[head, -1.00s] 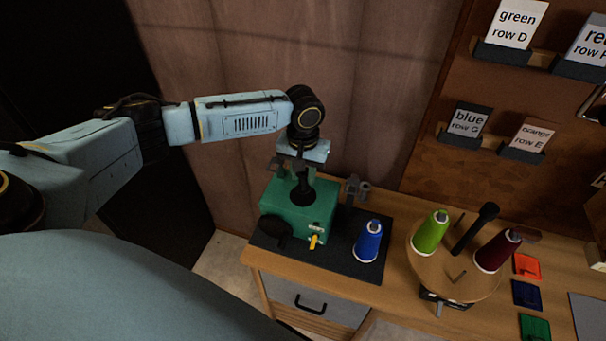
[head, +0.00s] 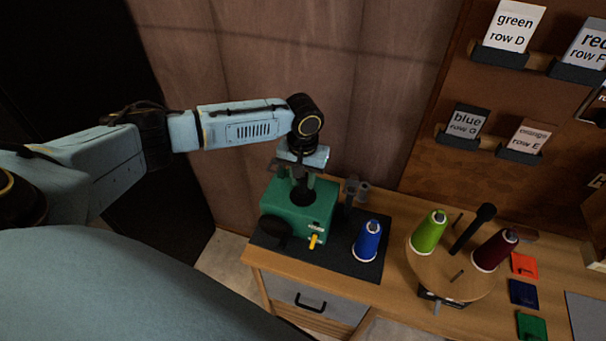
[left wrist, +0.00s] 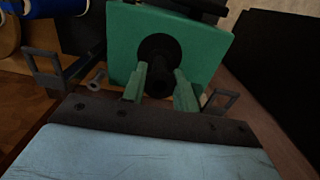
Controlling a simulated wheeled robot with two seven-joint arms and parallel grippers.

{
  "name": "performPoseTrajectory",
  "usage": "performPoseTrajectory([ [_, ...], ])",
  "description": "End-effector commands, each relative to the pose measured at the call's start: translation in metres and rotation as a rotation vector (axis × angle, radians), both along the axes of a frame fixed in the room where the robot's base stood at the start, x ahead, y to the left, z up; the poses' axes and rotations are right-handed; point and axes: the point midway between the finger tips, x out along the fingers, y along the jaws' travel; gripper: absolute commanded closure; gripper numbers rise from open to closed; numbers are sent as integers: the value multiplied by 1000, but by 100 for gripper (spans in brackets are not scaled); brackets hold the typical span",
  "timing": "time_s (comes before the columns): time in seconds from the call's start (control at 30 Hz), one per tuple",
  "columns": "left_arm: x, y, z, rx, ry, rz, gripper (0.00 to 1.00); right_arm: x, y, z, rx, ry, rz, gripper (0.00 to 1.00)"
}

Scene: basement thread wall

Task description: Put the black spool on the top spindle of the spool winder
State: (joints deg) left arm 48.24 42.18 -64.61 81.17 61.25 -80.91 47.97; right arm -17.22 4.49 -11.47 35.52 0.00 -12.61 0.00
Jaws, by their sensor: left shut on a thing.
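The spool winder (head: 322,213) is a green box with a dark crank disc and a yellow lever on its front. My left gripper (head: 302,180) is above it, pointing down, shut on the black spool (head: 303,196). The spool looks upright, over or on the winder's top. In the left wrist view, the black spool (left wrist: 158,88) is between the fingertips of my left gripper (left wrist: 161,72), in front of the winder's green top (left wrist: 205,50). The top spindle is hidden, and I cannot tell whether the spool is seated. My right gripper is not in view.
A blue spool (head: 367,241) stands on the dark mat (head: 360,268) right of the winder. A round wooden stand (head: 455,275) holds a lime spool (head: 429,232) and a dark red spool (head: 494,250). A grey bracket (head: 352,192) is close behind the winder.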

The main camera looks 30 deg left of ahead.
Motion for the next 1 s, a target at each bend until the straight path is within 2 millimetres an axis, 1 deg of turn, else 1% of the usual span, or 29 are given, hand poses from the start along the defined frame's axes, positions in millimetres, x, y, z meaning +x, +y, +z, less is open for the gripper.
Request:
performPoseTrajectory([
  [0.13, -1, 0, 1, -1, 0, 0, 92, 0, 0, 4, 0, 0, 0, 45],
  [0.47, 0, 0, -1, -1, 0, 0, 92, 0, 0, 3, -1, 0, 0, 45],
  [0.73, 0, 0, -7, -1, 0, 1, 92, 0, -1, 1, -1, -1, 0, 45],
  [0.87, 0, 0, -6, -1, 0, 0, 92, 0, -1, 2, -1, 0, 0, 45],
  [0.9, 0, 0, -6, -1, 0, 0, 70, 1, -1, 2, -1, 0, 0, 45],
  [1.0, 0, 0, -6, -1, 0, 0, 57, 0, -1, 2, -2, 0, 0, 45],
])
